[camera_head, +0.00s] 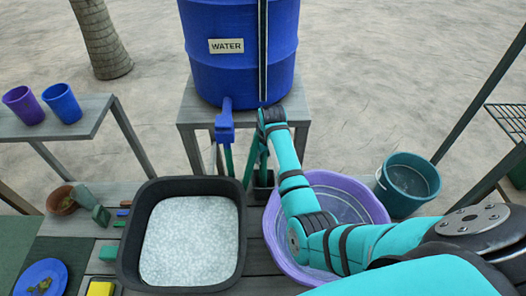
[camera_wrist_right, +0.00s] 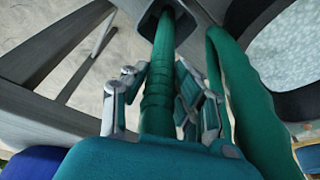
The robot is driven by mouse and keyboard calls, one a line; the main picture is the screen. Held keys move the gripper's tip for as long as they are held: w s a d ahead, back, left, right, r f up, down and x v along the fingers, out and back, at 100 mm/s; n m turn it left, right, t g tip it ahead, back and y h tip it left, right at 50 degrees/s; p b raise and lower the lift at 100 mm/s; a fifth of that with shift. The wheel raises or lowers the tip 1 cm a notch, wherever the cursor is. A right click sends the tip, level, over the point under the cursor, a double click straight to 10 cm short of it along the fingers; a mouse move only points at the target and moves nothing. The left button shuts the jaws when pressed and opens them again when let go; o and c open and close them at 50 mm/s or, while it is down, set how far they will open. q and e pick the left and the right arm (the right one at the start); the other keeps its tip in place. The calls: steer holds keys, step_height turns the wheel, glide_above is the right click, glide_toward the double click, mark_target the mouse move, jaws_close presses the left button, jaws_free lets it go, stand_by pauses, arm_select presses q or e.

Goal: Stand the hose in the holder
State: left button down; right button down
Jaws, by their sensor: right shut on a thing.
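The green hose (camera_head: 229,160) hangs from the blue tap (camera_head: 225,125) of the water barrel. In the right wrist view, one length of hose (camera_wrist_right: 157,95) runs between the two fingers of my right gripper (camera_wrist_right: 157,100), which is shut on it. The hose's far end meets the opening of the dark square holder (camera_wrist_right: 128,17); how deep it sits is unclear. Another length of hose (camera_wrist_right: 240,100) loops down on the right. In the head view, the holder (camera_head: 262,192) stands between the black tray and the purple basin, below my right wrist. The right fingers are hard to make out there. My left gripper is out of view.
A black tray (camera_head: 127,245) of pale grains and a purple basin (camera_head: 375,205) flank the holder closely. The blue barrel (camera_head: 240,75) stands on a grey stand behind. A teal bucket (camera_head: 408,183) is at the right. Small tools and a blue plate (camera_head: 40,275) lie left.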

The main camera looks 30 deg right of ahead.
steer(key=c, duration=1)
jaws_free()
steer(key=shift+o, duration=0.6)
steer(key=shift+f, duration=0.1)
steer(key=o, duration=0.7)
steer(key=p+v, duration=0.3)
steer(key=p, duration=0.1)
steer(key=shift+w, duration=0.1)
steer(key=shift+r, duration=0.65)
steer(key=shift+v, duration=3.4)
